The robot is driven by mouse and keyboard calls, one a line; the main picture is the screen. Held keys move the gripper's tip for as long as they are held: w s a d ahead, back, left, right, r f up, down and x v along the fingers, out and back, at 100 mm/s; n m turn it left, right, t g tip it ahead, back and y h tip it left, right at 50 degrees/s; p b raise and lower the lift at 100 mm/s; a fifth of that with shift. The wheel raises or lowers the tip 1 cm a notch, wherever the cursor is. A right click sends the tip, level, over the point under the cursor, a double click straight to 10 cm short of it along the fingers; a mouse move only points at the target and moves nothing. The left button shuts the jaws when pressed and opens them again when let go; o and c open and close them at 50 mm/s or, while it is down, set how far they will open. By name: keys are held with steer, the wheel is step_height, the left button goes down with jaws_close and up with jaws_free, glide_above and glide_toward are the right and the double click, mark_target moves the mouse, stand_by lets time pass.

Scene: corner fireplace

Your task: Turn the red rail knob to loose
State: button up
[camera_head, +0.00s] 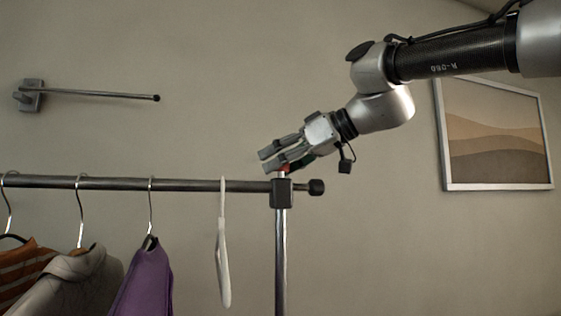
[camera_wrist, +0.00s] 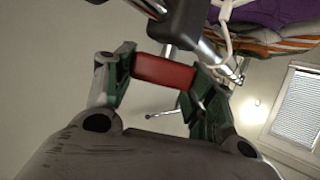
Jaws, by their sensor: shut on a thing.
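The red rail knob (camera_head: 283,168) sits on top of the dark joint block (camera_head: 282,192) where the rail meets the upright post. In the wrist view the red knob (camera_wrist: 164,71) lies between the two fingers of my gripper (camera_wrist: 160,80), with the dark block (camera_wrist: 186,22) just beyond it. In the head view my gripper (camera_head: 270,162) reaches down from the upper right and its fingers partly hide the knob. The fingers are shut on the knob. No marking of the knob's setting can be read.
The metal rail (camera_head: 110,184) runs left and carries hangers with an orange striped garment (camera_head: 22,268), a grey one (camera_head: 75,285) and a purple one (camera_head: 146,280). A wall rod (camera_head: 100,94) and framed picture (camera_head: 497,135) are behind.

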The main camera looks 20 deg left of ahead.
steer(key=n+g, duration=0.4)
steer(key=g, duration=0.1)
steer(key=shift+w+n, duration=0.2)
steer(key=shift+n, duration=0.1)
steer(key=n+g, duration=0.2)
steer(key=n+g+h, duration=0.1)
steer(key=n+g, duration=0.1)
steer(key=shift+s+f+g+h, duration=0.1)
steer(key=shift+f+g+h, duration=0.05)
steer(key=shift+g+h, duration=0.2)
steer(key=shift+n+g, duration=0.3)
steer(key=shift+g, duration=0.05)
steer(key=o, duration=1)
steer(key=shift+v, duration=6)
